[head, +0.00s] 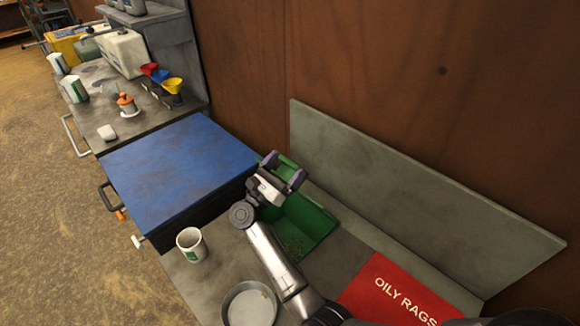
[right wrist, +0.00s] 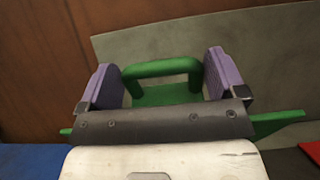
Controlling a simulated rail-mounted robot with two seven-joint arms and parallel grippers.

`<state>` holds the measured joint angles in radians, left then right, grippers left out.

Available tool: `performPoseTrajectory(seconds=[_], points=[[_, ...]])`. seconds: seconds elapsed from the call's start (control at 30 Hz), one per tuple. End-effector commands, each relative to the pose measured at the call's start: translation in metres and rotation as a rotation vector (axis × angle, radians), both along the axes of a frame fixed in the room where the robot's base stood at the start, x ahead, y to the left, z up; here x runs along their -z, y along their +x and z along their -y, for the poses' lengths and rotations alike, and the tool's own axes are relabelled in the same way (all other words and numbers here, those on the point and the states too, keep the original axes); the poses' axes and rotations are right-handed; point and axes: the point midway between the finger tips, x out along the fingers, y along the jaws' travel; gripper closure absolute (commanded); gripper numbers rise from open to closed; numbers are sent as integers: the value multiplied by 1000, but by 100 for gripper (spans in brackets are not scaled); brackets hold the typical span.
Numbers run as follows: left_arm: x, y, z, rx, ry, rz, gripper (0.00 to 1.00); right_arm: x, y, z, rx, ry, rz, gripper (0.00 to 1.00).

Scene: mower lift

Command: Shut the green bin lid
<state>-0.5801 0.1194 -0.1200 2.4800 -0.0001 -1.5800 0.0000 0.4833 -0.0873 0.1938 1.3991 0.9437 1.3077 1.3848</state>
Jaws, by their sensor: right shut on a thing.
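The green bin (head: 318,222) is set in the grey bench beside the blue box, and its inside shows, so it stands open. Its green lid (right wrist: 280,122) is raised at the bin's far left side, largely hidden behind my right gripper (head: 284,170). In the right wrist view the lid's green bar handle (right wrist: 162,68) lies between the purple fingers of my right gripper (right wrist: 165,82), which is shut on it. The lid's exact tilt is hard to tell. My left gripper is not in view.
A blue-topped box (head: 175,170) stands left of the bin. A white cup (head: 191,244) and a round pan (head: 249,305) stand in front. A red "OILY RAGS" lid (head: 390,295) lies right. A grey backboard (head: 400,185) rises behind.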

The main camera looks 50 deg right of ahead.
Motion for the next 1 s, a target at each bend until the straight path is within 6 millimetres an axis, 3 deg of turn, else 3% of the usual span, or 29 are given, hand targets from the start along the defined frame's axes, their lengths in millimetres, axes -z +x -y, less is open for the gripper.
performPoseTrajectory(seconds=[0.47,0.5,0.6,0.87,1.0], points=[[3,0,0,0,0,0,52,6,0,-2,0,10,-6,53],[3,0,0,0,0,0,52,6,0,-2,0,10,-6,8],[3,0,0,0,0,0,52,6,0,-2,0,9,-6,0],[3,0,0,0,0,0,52,5,0,-4,-1,6,-4,0],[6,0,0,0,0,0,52,14,1,-17,-3,9,-6,0]])
